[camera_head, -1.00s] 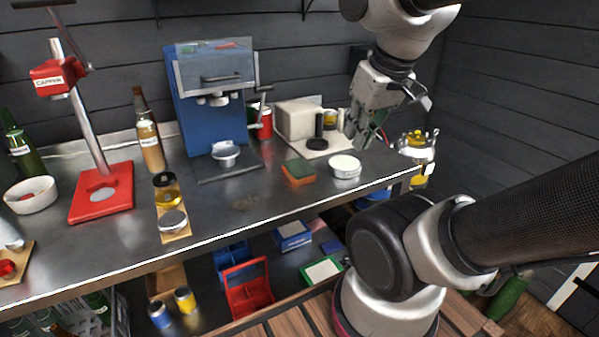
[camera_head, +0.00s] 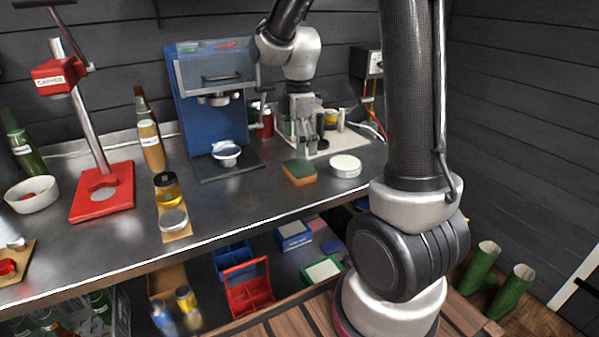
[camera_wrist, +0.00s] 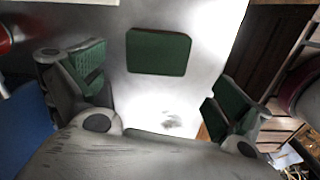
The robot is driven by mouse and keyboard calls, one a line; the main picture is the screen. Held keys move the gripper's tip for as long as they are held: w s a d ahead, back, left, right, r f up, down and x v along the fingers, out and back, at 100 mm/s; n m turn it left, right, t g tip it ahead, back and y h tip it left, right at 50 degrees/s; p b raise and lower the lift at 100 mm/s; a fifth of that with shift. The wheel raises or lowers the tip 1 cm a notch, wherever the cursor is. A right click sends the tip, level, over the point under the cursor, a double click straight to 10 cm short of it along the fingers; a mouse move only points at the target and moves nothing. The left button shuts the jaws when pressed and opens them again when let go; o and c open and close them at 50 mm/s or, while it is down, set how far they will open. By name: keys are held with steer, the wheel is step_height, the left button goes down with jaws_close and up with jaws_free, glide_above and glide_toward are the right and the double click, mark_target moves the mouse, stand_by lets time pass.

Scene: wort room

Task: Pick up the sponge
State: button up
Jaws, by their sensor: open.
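A blue machine (camera_head: 212,105) with a cup stands to the left, and a pale board (camera_head: 345,142) lies behind. The counter in front of the sponge is clear.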

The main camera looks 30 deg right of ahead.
mark_target(299, 166)
steer(key=shift+f+n, duration=0.1)
steer(key=shift+n, duration=0.9)
steer(key=shift+f, duration=0.35)
step_height(299, 166, down, 7)
steer(key=shift+w+d, duration=0.1)
steer(key=shift+w, duration=0.05)
steer(key=c, duration=0.5)
